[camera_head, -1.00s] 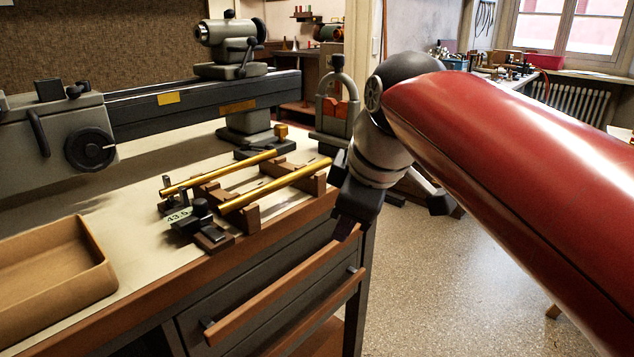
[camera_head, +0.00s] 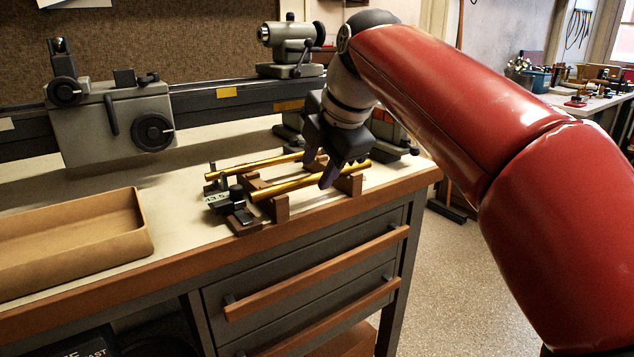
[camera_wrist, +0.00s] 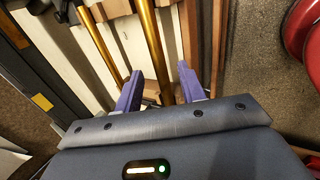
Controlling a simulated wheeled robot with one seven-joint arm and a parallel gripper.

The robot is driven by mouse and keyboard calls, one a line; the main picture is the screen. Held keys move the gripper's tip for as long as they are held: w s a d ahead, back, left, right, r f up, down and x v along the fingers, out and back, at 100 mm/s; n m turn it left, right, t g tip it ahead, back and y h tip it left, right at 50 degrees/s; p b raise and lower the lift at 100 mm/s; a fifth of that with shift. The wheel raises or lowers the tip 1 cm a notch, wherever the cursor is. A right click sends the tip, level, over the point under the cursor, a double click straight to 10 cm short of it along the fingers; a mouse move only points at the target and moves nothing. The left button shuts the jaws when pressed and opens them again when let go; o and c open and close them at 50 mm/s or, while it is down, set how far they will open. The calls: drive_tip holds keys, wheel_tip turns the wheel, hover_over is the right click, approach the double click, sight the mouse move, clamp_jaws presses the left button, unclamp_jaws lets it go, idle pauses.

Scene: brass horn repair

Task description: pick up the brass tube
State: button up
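Two brass tubes lie roughly parallel on a wooden rack on the bench. In the head view the front tube (camera_head: 285,188) passes under my gripper (camera_head: 318,172), and the rear tube (camera_head: 262,163) lies behind it. In the wrist view my gripper (camera_wrist: 160,88) is open, its purple fingers spread. The front tube (camera_wrist: 152,45) runs through the gap between them, with space visible on both sides. The rear tube (camera_wrist: 98,38) is outside the left finger. Whether the fingers are down at tube height is unclear.
A small black stop with a "43.5" label (camera_head: 216,198) stands by the tubes' left ends. A tan tray (camera_head: 145,225) sits at the left. The grey lathe (camera_head: 125,125) runs along the back. The bench's wooden front edge (camera_head: 180,259) is close to the rack.

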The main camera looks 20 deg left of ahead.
drive_tip(key=shift+x, duration=0.95)
drive_tip(key=shift+c, duration=0.2)
clamp_jaws()
drive_tip(key=shift+r, duration=0.2)
